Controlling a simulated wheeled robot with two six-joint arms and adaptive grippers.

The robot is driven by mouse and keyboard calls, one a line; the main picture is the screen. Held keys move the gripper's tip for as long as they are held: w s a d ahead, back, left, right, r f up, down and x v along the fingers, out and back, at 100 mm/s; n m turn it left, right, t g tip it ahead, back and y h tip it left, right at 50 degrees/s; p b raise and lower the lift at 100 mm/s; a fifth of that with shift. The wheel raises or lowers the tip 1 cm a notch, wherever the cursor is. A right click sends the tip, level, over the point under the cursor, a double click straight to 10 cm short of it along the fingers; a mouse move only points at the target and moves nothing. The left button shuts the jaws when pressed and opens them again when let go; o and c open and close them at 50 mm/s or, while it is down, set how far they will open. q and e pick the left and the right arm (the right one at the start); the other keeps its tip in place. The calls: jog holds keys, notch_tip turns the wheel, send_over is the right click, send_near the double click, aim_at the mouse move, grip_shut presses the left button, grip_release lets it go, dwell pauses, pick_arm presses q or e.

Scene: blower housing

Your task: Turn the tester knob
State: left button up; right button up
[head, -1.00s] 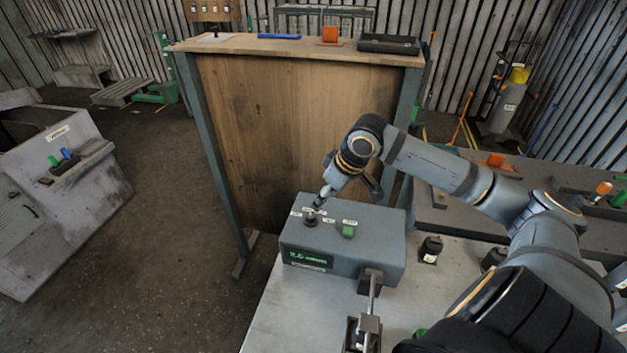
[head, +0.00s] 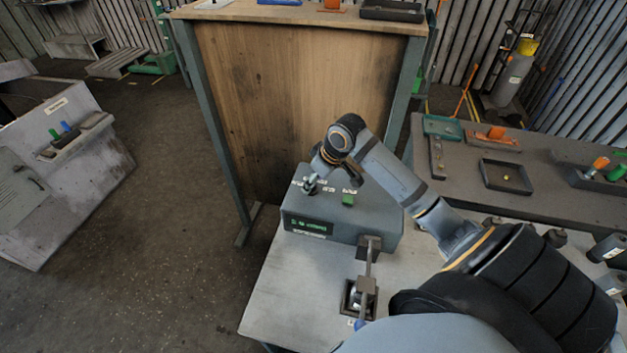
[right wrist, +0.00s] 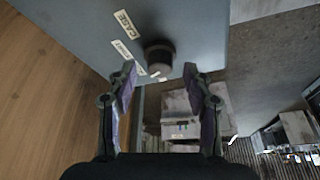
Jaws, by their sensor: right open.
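The tester is a grey box (head: 340,222) with a dark green display panel (head: 308,225) on its front. It stands on a light table. Its dark round knob (right wrist: 158,57) shows in the right wrist view, with small white labels (right wrist: 124,22) beside it. In the head view my gripper mostly covers the knob. My right gripper (head: 312,184) is at the tester's top left, right by the knob. In the right wrist view its two open fingers (right wrist: 159,72) stand on either side of the knob with gaps, and nothing is gripped. My left gripper is not in view.
A green button (head: 348,197) sits on the tester's top, right of the knob. A lever fixture (head: 362,296) stands in front. A tall wooden panel (head: 300,100) rises close behind. A dark bench (head: 470,190) with trays lies at right. Table left of the fixture is clear.

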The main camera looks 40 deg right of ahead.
jog(key=shift+w+f, duration=0.25)
jog(key=shift+f, duration=0.3)
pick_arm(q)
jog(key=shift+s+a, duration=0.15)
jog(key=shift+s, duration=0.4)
pick_arm(e)
jog(key=shift+a, duration=0.1)
jog(key=shift+c, duration=0.3)
grip_shut()
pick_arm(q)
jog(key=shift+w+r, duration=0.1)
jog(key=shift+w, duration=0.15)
pick_arm(e)
jog(key=shift+r, duration=0.1)
